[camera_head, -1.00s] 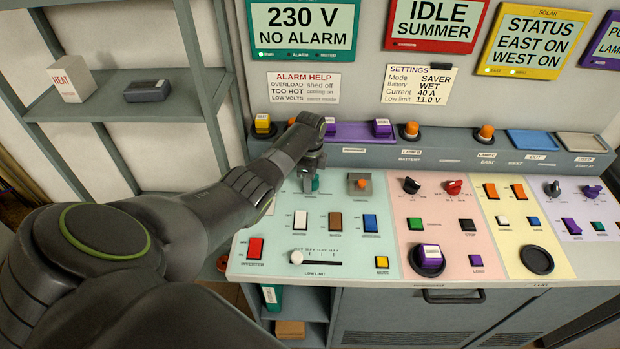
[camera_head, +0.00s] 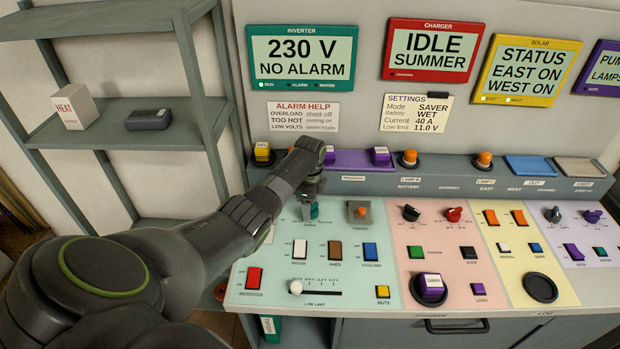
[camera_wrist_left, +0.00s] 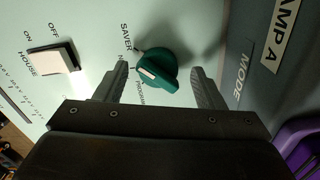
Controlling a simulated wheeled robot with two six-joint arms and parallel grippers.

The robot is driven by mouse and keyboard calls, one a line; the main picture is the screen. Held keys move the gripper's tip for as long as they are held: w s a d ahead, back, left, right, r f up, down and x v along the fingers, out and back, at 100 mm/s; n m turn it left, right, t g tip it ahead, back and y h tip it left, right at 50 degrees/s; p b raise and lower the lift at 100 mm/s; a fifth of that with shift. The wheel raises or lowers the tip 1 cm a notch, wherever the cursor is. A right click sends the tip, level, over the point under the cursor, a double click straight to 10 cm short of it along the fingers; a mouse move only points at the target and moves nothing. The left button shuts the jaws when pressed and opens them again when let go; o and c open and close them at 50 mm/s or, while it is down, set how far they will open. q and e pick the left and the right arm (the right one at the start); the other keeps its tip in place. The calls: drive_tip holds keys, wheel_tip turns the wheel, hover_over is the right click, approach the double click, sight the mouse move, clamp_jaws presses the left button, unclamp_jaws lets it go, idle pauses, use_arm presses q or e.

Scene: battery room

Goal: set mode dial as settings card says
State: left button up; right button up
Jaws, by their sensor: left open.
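The settings card (camera_head: 417,113) on the back wall reads Mode SAVER, Battery WET, Current 40 A, Low limit 11.0 V. The mode dial is a teal knob (camera_wrist_left: 158,72) with a white mark, on the pale green panel; in the head view it (camera_head: 314,212) shows partly below my gripper. A SAVER label and a partly hidden label starting with PRO lie beside it. I cannot tell exactly which label the mark points at. My left gripper (camera_wrist_left: 160,76) is open, one finger on each side of the knob, with gaps visible. It also shows in the head view (camera_head: 311,198). My right gripper is out of view.
An orange knob (camera_head: 359,209) sits right of the dial. The white HOUSE rocker (camera_head: 299,248) and other rockers lie in front. A ledge (camera_head: 345,160) with plugs runs behind. The inverter display (camera_head: 304,57) reads 230 V, NO ALARM.

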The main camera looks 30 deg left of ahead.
use_arm(q)
wheel_tip(320, 180, up, 16)
drive_tip(key=b, duration=0.1)
drive_tip(key=shift+r, duration=0.25)
drive_tip(key=shift+f, duration=0.15)
idle(0.4)
